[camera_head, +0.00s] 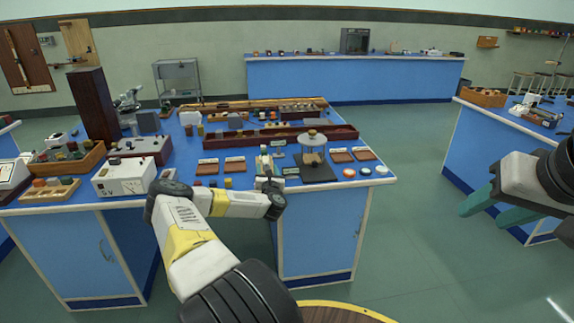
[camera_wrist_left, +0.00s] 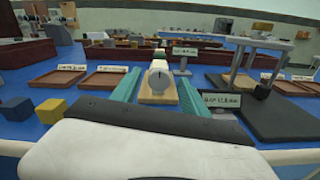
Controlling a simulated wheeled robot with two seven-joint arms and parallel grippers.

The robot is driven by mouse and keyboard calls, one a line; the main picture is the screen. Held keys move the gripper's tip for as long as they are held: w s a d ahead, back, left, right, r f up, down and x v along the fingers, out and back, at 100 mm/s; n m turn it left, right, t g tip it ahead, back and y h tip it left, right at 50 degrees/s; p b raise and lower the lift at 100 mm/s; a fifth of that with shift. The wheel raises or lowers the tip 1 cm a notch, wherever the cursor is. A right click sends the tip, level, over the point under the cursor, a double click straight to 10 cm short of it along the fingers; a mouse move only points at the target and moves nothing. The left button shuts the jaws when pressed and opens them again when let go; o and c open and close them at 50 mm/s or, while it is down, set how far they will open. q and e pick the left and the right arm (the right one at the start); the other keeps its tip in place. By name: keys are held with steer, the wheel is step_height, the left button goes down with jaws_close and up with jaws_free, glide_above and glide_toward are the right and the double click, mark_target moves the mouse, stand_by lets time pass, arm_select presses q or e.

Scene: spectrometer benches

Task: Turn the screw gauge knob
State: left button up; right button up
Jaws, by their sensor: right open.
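The screw gauge knob (camera_wrist_left: 158,78) is a pale grey rounded piece with a dark mark, on a narrow wooden base (camera_wrist_left: 158,97). In the head view the gauge (camera_head: 264,162) stands near the front edge of the blue bench, partly hidden by my left wrist. My left gripper (camera_wrist_left: 157,88) reaches over the bench edge; its two teal fingers are apart, one on each side of the base and knob. I see no clear contact with the knob. My right gripper (camera_head: 489,207) is open and empty at the right, over the floor and away from the bench.
A dark stand with a raised plate (camera_head: 312,148) is close on the right of the gauge. Small wooden trays (camera_head: 235,164) and little blocks lie to its left. A white meter box (camera_head: 124,178) stands further left. Another blue bench (camera_head: 486,148) is behind my right gripper.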

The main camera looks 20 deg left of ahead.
arm_select(q)
steer(key=shift+s, duration=0.1)
steer(key=v, duration=0.7)
steer(key=shift+s+d, duration=0.2)
steer(key=shift+s, duration=0.05)
